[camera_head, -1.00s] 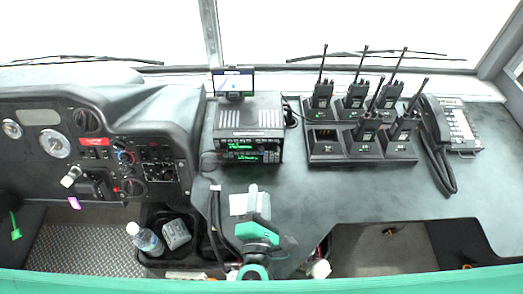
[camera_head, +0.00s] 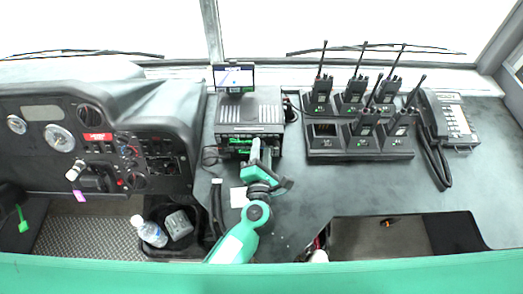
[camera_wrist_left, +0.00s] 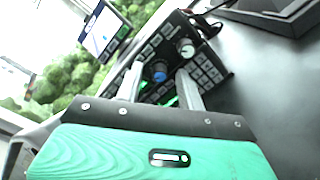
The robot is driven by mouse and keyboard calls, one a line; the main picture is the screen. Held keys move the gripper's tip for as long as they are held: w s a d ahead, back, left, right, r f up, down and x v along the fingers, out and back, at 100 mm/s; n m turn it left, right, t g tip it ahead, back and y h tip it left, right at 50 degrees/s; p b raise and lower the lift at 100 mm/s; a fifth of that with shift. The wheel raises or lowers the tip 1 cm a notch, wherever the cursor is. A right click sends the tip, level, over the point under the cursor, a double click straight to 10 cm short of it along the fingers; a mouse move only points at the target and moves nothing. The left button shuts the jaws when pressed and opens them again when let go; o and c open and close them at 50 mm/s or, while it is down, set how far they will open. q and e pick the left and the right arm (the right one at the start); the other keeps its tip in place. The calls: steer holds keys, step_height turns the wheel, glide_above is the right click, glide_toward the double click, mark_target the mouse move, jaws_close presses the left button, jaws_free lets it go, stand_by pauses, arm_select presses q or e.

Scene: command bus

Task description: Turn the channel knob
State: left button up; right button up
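The black radio unit (camera_head: 247,112) stands on the dash in the middle of the head view, its front panel with green displays partly hidden by my arm. In the left wrist view its panel shows a blue-ringed knob (camera_wrist_left: 158,72) and a pale grey knob (camera_wrist_left: 186,48) among rows of buttons. I cannot read which is the channel knob. My left gripper (camera_head: 256,148) is in front of the panel. In the wrist view its two fingers (camera_wrist_left: 158,85) are apart, with the blue-ringed knob showing between them; I cannot tell if they touch it. My right gripper is out of view.
A small screen (camera_head: 233,78) stands above the radio unit. Several handheld radios stand in a charger (camera_head: 340,155) to the right, beside a corded phone (camera_head: 456,125). The instrument panel (camera_head: 95,140) is left.

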arm_select(q)
jaws_close()
steer(key=shift+r+p, duration=0.15)
steer(key=shift+p, duration=0.4)
steer(key=m+p, duration=0.3)
steer(key=p, duration=0.1)
steer(key=shift+r, duration=0.1)
steer(key=shift+f+m+p, duration=0.2)
steer(key=shift+m+p, duration=0.4)
steer(key=shift+m, duration=0.1)
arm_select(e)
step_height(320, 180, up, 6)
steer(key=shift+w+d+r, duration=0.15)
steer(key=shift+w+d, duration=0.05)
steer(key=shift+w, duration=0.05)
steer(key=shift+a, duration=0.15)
arm_select(q)
jaws_free()
steer(key=shift+s+f, duration=0.1)
